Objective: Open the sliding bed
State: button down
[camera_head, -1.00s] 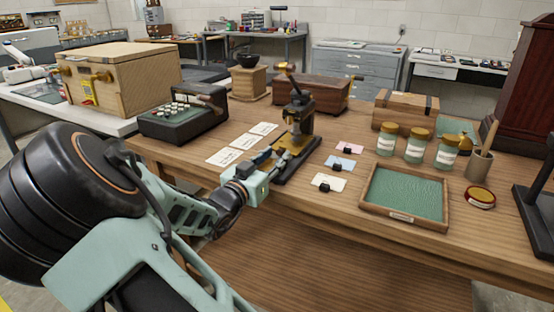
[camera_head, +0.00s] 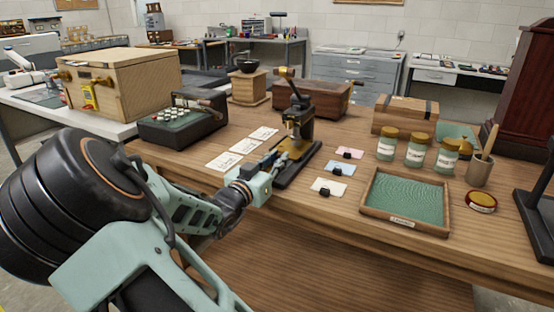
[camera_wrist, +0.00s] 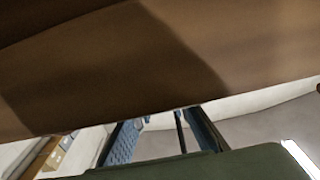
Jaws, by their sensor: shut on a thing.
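A small black press (camera_head: 300,112) with a brass lever stands on the wooden bench. Its brass-coloured bed (camera_head: 297,150) lies low on the dark base, which extends toward the front edge of the bench. My gripper (camera_head: 275,160) reaches in from the front left, with its fingers at the near left side of the bed. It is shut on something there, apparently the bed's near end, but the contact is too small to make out. In the wrist view, two blue textured fingers show, and a large blurred brown surface fills the upper part and covers their tips.
White cards (camera_head: 243,146) lie left of the press. Small coloured cards with black clips (camera_head: 328,190) lie to its right. A black keyed device (camera_head: 182,125) stands at left.

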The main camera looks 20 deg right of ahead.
jog(key=p+v, duration=0.7)
jog(key=v, duration=0.5)
jog(key=c, duration=1.9)
grip_release()
jog(key=v, duration=1.2)
